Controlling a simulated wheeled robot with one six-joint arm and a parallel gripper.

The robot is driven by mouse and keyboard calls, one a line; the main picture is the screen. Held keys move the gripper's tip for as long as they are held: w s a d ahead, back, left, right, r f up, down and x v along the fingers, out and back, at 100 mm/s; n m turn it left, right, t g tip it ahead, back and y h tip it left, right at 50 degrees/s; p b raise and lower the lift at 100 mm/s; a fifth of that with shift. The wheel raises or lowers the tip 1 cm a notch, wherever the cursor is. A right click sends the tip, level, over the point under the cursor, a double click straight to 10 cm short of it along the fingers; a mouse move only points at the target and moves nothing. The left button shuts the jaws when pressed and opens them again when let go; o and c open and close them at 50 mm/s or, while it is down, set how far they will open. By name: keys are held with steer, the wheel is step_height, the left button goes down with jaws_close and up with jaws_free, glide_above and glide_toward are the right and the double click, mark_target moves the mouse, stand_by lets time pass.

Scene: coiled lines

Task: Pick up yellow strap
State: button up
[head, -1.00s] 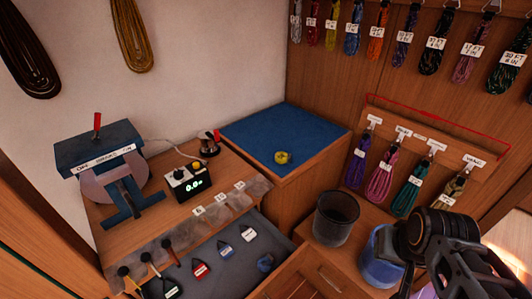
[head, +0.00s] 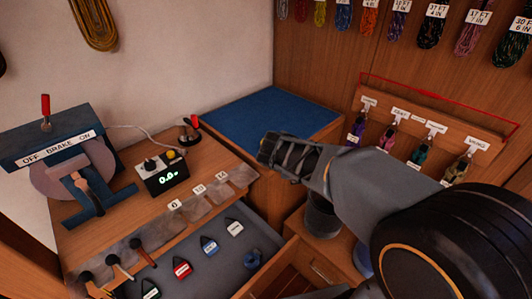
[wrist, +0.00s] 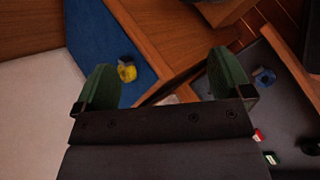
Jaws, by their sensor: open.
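The yellow strap (wrist: 127,71) is a small coiled roll on the blue mat (head: 270,118), with a dark blue or grey piece at one side in the wrist view. In the head view my gripper (head: 275,150) reaches over the front of the mat and hides the strap. In the wrist view the green fingers of my gripper (wrist: 164,80) stand wide apart with nothing between them. The strap shows beyond the left finger, apart from it.
An open drawer (head: 205,235) below holds several tagged pieces and a blue coil (head: 253,259). A brake device (head: 70,160) and a small display box (head: 165,172) stand on the wooden bench at left. Labelled cords hang at the back right. A dark bin (head: 322,218) stands below my arm.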

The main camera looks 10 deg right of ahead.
steer(key=w+a+f+n+t, duration=0.1)
steer(key=w+n, duration=0.1)
steer(key=w+a+f+n+t+b, duration=0.1)
steer(key=w+n, duration=0.1)
steer(key=n, duration=0.1)
steer(key=w+a+f+n+b, duration=0.1)
steer(key=w+n, duration=0.1)
steer(key=w, duration=0.1)
steer(key=shift+a+f+t+h, duration=0.2)
steer(key=shift+a+t+h, duration=0.1)
steer(key=shift+t+h, duration=0.1)
steer(key=w+a+f+n+t+y+b, duration=0.1)
steer(key=w+a+f+n+t+b, duration=0.15)
steer(key=w+a+n, duration=0.45)
steer(key=shift+n+t, duration=0.35)
steer(key=shift+n, duration=0.35)
steer(key=x, duration=0.5)
steer(key=d+x, duration=0.1)
steer(key=x, duration=0.1)
steer(key=shift+d+f, duration=0.1)
steer(key=shift+f, duration=0.05)
steer(key=shift+d+p+x, duration=0.25)
steer(key=shift+p+x, duration=0.1)
steer(key=shift+x, duration=2.55)
steer(key=shift+s, duration=0.1)
steer(key=c, duration=0.9)
steer(key=shift+o, duration=0.2)
